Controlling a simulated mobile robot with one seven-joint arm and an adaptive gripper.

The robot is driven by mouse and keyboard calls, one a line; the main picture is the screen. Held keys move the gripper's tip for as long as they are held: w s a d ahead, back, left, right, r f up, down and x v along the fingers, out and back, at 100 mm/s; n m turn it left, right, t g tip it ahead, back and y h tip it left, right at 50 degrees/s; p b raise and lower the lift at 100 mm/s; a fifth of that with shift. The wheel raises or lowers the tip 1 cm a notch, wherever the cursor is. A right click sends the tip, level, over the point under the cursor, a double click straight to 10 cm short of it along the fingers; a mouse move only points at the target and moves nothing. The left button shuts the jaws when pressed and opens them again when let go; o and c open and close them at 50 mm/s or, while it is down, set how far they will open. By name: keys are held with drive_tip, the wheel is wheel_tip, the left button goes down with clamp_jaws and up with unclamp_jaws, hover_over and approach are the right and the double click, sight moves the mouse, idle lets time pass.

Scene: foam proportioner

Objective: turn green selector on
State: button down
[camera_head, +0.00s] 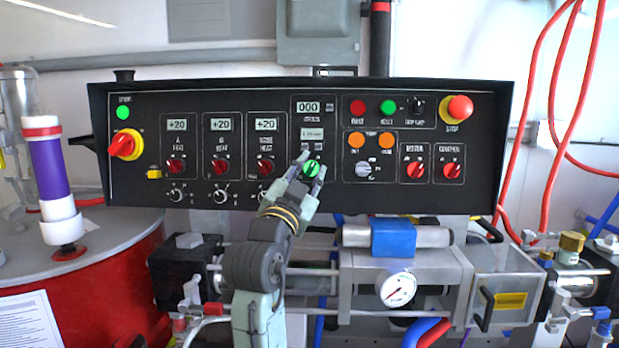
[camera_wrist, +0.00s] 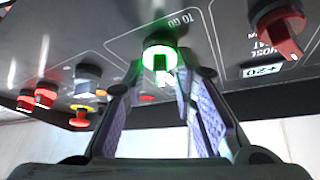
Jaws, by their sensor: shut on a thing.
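The green selector (camera_head: 311,168) is a round lit knob low in the middle of the black control panel (camera_head: 230,100). My gripper (camera_head: 308,166) reaches it from below, with one finger on each side of the knob. In the wrist view the green selector (camera_wrist: 160,58) glows between the tips of my gripper (camera_wrist: 163,75), which is shut on it. A white line on the knob's face points toward my palm in that view. The fingertips hide parts of the knob's sides.
Red knobs (camera_head: 265,167) sit left of the selector, and a grey knob (camera_head: 363,169) sits close on its right. A red stop button (camera_head: 459,108) is at the upper right. Pipes and a pressure gauge (camera_head: 397,289) lie below the panel.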

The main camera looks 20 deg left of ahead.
drive_tip(key=shift+m+h, duration=0.4)
drive_tip(key=shift+m, duration=0.1)
drive_tip(key=c, duration=1.7)
unclamp_jaws()
drive_tip(key=v, duration=1.2)
